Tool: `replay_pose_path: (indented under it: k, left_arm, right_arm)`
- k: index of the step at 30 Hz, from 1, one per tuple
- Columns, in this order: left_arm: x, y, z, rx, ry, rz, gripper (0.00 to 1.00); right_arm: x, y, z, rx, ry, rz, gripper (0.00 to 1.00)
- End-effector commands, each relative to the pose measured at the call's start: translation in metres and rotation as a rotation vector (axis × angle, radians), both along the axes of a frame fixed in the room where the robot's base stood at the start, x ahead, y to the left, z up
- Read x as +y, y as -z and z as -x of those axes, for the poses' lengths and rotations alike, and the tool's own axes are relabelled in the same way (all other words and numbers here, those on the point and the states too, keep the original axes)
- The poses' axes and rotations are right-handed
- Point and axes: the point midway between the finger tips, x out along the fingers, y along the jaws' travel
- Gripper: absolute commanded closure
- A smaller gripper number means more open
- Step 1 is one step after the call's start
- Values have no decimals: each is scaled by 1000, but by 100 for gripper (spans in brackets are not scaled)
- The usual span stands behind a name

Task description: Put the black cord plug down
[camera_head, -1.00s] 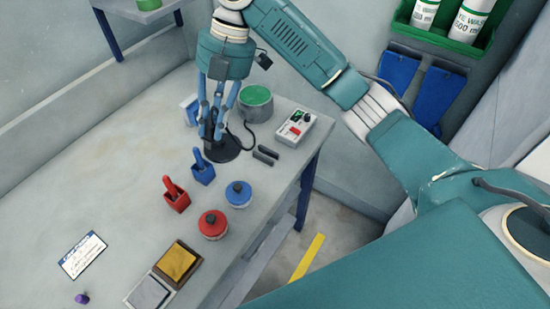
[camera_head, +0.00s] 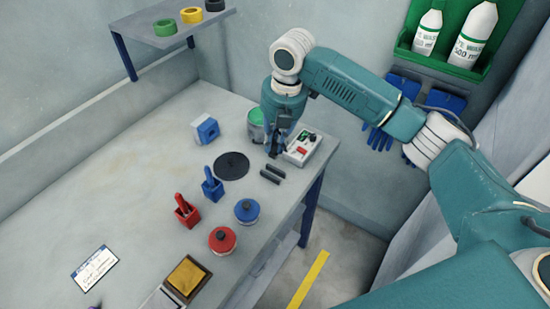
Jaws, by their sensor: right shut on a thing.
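My right gripper (camera_head: 275,150) points down over the back right of the table, just left of the small grey meter box (camera_head: 303,148) with a red button and green display. It is shut on the black cord plug, which is mostly hidden among the dark fingers. Two short black bars (camera_head: 272,174) lie on the table just in front of the gripper. A flat black round pad (camera_head: 231,166) lies bare to its left. My left gripper is not in view.
A green-topped pot (camera_head: 256,124) stands behind the gripper and a blue-and-white block (camera_head: 206,129) to its left. Red (camera_head: 187,211) and blue (camera_head: 212,185) holders and red (camera_head: 222,240) and blue (camera_head: 247,211) lidded jars stand nearer. The left tabletop is largely clear.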

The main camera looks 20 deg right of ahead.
Motion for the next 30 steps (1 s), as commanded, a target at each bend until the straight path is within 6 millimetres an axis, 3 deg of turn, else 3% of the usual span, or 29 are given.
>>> replay_pose_path:
  k: [3, 16, 30]
  left_arm:
    - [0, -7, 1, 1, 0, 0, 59]
    - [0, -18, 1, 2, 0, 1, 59]
    - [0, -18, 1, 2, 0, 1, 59]
  right_arm:
    - [0, 21, 1, 2, 1, 0, 100]
    - [0, 72, 0, 1, 1, 1, 100]
    - [0, 83, 0, -1, 0, -1, 100]
